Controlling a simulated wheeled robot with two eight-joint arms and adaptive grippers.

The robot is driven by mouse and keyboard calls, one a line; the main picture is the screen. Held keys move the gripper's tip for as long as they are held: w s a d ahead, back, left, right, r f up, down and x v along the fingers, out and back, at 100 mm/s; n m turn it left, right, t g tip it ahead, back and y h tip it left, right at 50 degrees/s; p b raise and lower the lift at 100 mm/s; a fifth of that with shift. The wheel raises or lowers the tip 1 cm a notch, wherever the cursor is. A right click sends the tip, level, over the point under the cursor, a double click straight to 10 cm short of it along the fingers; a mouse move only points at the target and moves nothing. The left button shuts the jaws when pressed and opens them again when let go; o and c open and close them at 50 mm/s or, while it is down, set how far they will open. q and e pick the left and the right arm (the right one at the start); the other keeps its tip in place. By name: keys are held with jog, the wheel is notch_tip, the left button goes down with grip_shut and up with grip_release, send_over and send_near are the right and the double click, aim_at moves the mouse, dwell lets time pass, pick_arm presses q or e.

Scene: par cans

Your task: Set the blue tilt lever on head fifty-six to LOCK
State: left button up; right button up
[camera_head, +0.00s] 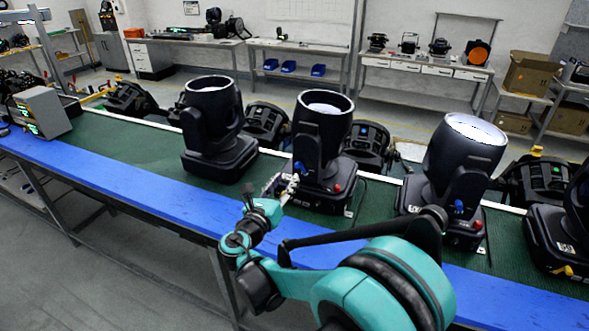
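Several black moving heads stand on the green bench top; their numbers are too small to read, so I cannot tell which is fifty-six. The middle head (322,130) points upward and has a blue lever (299,168) on its left yoke side and a red knob (338,187) low at its front. My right gripper (283,188) is close to the left front of this head's base, just below the blue lever; I cannot tell whether it touches or whether its fingers are open. The right-hand head (462,160) tilts and also shows a blue lever (459,206). My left gripper is out of view.
Another upright head (210,115) stands left of the middle one. More fixtures lie along the back edge. The bench has a blue front strip (130,185), clear on the left. A grey box with a display (42,112) sits at the far left.

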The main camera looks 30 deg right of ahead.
aim_at(296, 166)
jog(key=b+x, duration=0.1)
jog(key=x, duration=0.6)
jog(key=shift+s, duration=0.1)
grip_shut()
